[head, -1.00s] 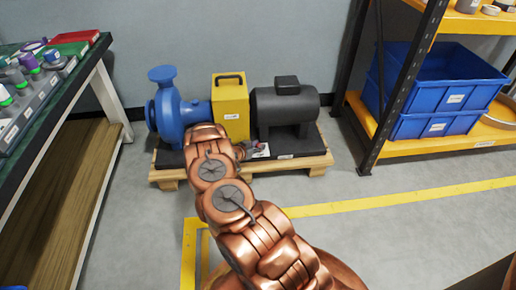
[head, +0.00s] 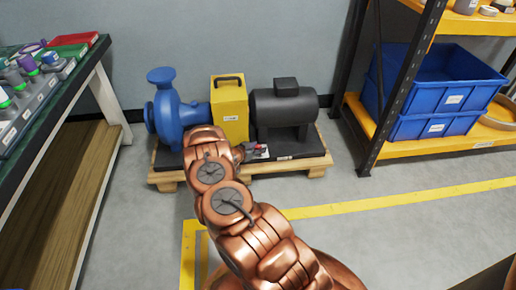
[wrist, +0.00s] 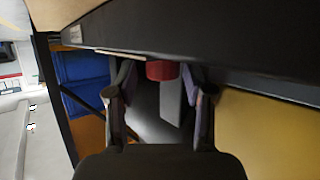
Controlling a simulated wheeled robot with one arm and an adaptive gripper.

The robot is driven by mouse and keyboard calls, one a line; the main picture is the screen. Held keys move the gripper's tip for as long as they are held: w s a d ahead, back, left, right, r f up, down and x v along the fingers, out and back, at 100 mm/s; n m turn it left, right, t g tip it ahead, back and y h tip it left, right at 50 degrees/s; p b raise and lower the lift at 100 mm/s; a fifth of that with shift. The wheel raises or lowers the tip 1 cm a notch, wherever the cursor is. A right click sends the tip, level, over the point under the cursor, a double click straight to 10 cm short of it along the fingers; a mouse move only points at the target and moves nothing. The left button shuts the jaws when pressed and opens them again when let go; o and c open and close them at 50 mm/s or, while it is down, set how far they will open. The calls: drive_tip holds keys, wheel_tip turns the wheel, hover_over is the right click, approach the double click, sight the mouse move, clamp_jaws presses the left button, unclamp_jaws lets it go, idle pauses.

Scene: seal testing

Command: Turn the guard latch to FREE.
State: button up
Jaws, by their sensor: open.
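The guard latch shows in the wrist view as a red round hub (wrist: 160,70) with a grey flat lever (wrist: 171,102) sticking out from it. In the head view only a small red part of the latch (head: 262,146) shows, low in front of the yellow guard (head: 230,108). My gripper (wrist: 161,88) is open. Its two fingers stand on either side of the hub and lever, with gaps visible; I cannot tell whether either finger touches. In the head view my gripper (head: 252,149) is small and partly hidden by my wrist. The latch's markings are not readable.
The blue pump (head: 178,112) and dark motor (head: 284,105) flank the guard on a wooden pallet (head: 313,172). A shelf with blue bins (head: 435,90) stands right, a bench (head: 60,95) left. Open floor (head: 400,235) with yellow lines lies in front.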

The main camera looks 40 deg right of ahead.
drive_tip(key=shift+w+a+r+n+t+p, duration=0.1)
drive_tip(key=shift+w+a+n+t+p, duration=0.15)
drive_tip(key=shift+p, duration=0.2)
drive_tip(key=shift+d+n, duration=0.1)
drive_tip(key=shift+n, duration=0.15)
drive_tip(key=shift+s+n+t+y+p, duration=0.15)
drive_tip(key=shift+n+t+y+p, duration=0.15)
drive_tip(key=shift+n+t+p, duration=0.5)
drive_tip(key=shift+s+d+n+t+y, duration=0.15)
drive_tip(key=shift+n+t+y, duration=0.1)
drive_tip(key=shift+n+t, duration=0.35)
drive_tip(key=shift+s+d+n+t+y, duration=0.1)
drive_tip(key=shift+n+t+y, duration=0.25)
drive_tip(key=shift+t, duration=0.7)
drive_tip(key=shift+f+n+t+y+b, duration=0.2)
drive_tip(key=shift+n+t+y+b, duration=0.3)
drive_tip(key=shift+n+t+b, duration=0.6)
drive_tip(key=shift+s+d+n, duration=0.1)
drive_tip(key=shift+s+n, duration=0.05)
drive_tip(key=shift+n, duration=0.1)
drive_tip(key=shift+n+t+y+b, duration=0.3)
drive_tip(key=shift+b, duration=0.2)
drive_tip(key=n+t+y+b, duration=0.2)
drive_tip(key=n+y+b, duration=0.1)
drive_tip(key=b, duration=0.1)
drive_tip(key=shift+s+d, duration=0.1)
